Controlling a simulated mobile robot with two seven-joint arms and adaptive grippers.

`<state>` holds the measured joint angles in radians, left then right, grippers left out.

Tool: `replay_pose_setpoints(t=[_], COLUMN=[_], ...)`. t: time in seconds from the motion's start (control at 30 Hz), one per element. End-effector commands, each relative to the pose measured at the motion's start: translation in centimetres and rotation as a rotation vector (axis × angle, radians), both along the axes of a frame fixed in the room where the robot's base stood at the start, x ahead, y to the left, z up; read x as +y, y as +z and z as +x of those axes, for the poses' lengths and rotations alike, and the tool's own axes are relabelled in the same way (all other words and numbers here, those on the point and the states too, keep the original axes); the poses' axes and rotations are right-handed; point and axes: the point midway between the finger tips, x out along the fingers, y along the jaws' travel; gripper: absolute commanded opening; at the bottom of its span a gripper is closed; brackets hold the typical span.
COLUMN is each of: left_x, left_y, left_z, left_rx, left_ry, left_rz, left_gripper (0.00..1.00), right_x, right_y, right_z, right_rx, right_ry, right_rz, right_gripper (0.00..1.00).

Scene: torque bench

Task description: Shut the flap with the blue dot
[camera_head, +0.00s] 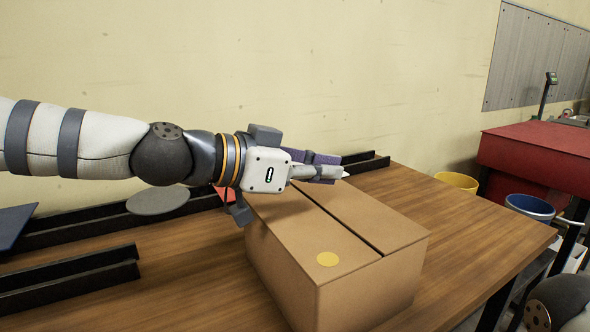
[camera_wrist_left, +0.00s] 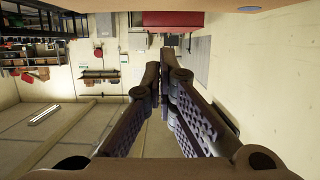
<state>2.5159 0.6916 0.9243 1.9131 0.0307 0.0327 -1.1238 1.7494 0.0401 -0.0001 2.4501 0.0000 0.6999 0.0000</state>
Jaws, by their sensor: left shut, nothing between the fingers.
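A brown cardboard box (camera_head: 285,235) stands on the wooden table. Its top panels lie about flat, with a dark slit between them. A yellow dot (camera_head: 327,259) marks the near left panel; the panel (camera_head: 365,215) on the other side of the slit shows no dot. I see no blue dot in either view. My left gripper (camera_head: 345,173) is shut and empty, over the far end of the box and pointing right; I cannot tell whether it touches the box. Its fingers also show in the wrist view (camera_wrist_left: 162,80). My right gripper is not in view.
Black rails (camera_head: 70,275) and a grey disc (camera_head: 158,200) lie on the table (camera_head: 480,230) left of the box. Table right of the box is clear. Yellow (camera_head: 456,181) and blue (camera_head: 530,206) bins and a red bench (camera_head: 535,150) stand beyond its right edge.

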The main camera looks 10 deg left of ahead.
Motion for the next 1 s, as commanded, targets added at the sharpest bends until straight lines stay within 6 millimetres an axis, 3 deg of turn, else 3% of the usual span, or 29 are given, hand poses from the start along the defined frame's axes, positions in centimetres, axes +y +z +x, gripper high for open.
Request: replay_pose_setpoints(t=[0.07,0.3,1.0], left_x=[-1.0,-0.7,-0.7], left_y=[-1.0,-3.9,-4.1], left_z=[0.8,0.6,0.5], left_rx=[0.006,0.002,-0.003], left_ry=[-0.001,0.002,0.001], left_rz=[-0.001,-0.002,0.0], left_gripper=[0.0,0.0,0.0], right_x=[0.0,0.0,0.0], right_y=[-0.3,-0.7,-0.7], right_z=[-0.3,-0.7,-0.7], right_rx=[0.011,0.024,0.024], right_ry=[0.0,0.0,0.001], right_rz=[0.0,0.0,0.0], right_gripper=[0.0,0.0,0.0])
